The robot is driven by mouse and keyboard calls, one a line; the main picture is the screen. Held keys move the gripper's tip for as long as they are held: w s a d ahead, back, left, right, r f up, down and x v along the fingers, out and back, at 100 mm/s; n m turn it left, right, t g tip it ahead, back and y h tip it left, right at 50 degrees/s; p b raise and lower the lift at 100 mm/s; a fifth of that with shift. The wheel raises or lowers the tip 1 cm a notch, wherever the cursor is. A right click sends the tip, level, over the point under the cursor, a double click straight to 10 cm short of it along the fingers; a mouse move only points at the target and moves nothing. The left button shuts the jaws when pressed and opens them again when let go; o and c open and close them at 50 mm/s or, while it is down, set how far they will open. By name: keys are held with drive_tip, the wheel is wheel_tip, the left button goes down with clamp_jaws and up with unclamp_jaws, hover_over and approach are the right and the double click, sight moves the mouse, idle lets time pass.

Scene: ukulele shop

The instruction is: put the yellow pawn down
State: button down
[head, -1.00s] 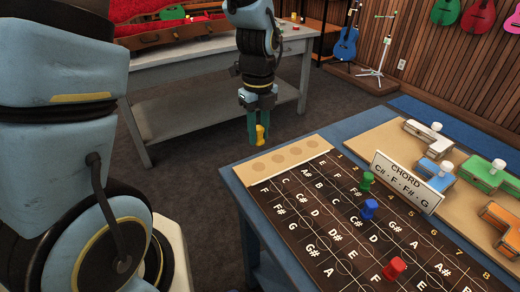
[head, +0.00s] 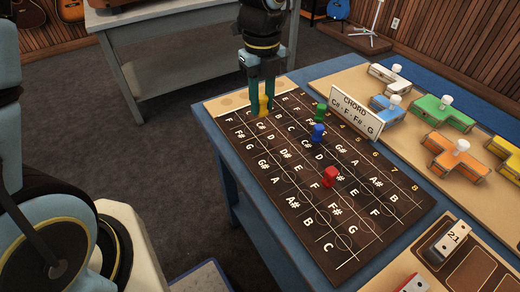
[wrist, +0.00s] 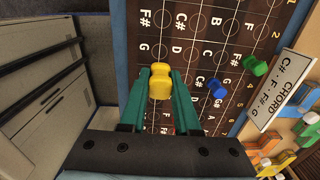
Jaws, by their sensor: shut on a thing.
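My gripper (head: 262,98) is shut on the yellow pawn (head: 264,113). In the wrist view the yellow pawn (wrist: 160,84) sits between the two green fingers (wrist: 160,74). It is at the far left end of the dark lettered board (head: 325,240), just behind a C# label. I cannot tell whether its base touches the board. A green pawn (head: 320,112), a blue pawn (head: 318,133) and a red pawn (head: 330,178) stand on the board, to the right of my gripper. The chord sign (head: 356,113) reads C#, F, F#, G.
A tan strip with round spots (head: 226,102) borders the board's far end. Coloured blocks with white knobs (head: 443,112) stand on a tan panel at the right. A numbered tile (head: 453,237) lies in a tray at lower right. Open floor is left of the table.

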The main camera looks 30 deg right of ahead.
sight(261, 144)
wheel_tip(261, 144, down, 10)
drive_tip(key=shift+r+p, duration=0.1)
drive_tip(key=shift+p, duration=0.5)
drive_tip(key=c, duration=0.6)
unclamp_jaws()
drive_tip(key=shift+c, duration=0.2)
wheel_tip(261, 144, up, 12)
drive_tip(key=shift+r+b, duration=0.1)
drive_tip(key=shift+b, duration=0.35)
